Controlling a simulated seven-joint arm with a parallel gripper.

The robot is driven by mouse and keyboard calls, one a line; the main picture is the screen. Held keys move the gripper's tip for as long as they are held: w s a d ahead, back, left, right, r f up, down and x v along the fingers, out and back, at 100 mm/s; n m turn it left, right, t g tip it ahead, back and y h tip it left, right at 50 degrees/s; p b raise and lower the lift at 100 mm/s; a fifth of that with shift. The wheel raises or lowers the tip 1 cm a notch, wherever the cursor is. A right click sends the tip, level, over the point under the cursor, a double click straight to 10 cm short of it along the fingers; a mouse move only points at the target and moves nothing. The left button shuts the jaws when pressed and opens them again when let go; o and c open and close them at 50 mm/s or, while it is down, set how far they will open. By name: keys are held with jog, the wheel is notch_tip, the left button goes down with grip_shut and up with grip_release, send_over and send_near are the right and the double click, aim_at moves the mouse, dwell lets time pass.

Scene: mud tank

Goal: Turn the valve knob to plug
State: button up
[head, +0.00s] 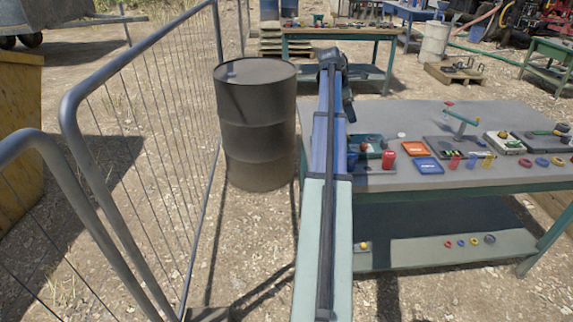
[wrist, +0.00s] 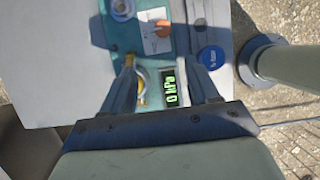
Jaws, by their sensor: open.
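In the wrist view, my gripper (wrist: 160,62) is open, its two dark fingers spread over a teal instrument panel (wrist: 150,62). A round yellow-and-silver fitting (wrist: 141,88), which may be the valve knob, lies between the fingers, close beside the left one. I cannot tell whether the finger touches it, and its label is not readable. A display reading "0 hPa" (wrist: 173,90) is near the right finger. Another round grey-blue fitting (wrist: 122,8) is at the top of the panel. In the head view my arm hides much of the area around my gripper.
A dark drum (head: 257,125) and wire fence (head: 150,150) stand left.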

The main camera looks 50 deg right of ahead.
jog(key=shift+g+h, duration=0.4)
jog(key=shift+h, duration=0.1)
jog(key=w+a+f, duration=0.1)
jog(key=w+f, duration=0.2)
jog(key=w+a+f, duration=0.2)
jog(key=w+f, duration=0.1)
jog(key=w, duration=0.1)
jog(key=w+a+f, duration=0.2)
jog(key=w+f, duration=0.1)
jog(key=shift+w+a, duration=0.15)
jog(key=shift+w, duration=0.1)
jog(key=w+a+f+m, duration=0.1)
jog(key=w+a+f, duration=0.4)
jog(key=a+f, duration=0.5)
notch_tip(320, 180, down, 3)
jog(key=shift+f+y, duration=0.1)
jog(key=shift+y, duration=0.2)
jog(key=shift+w, duration=0.1)
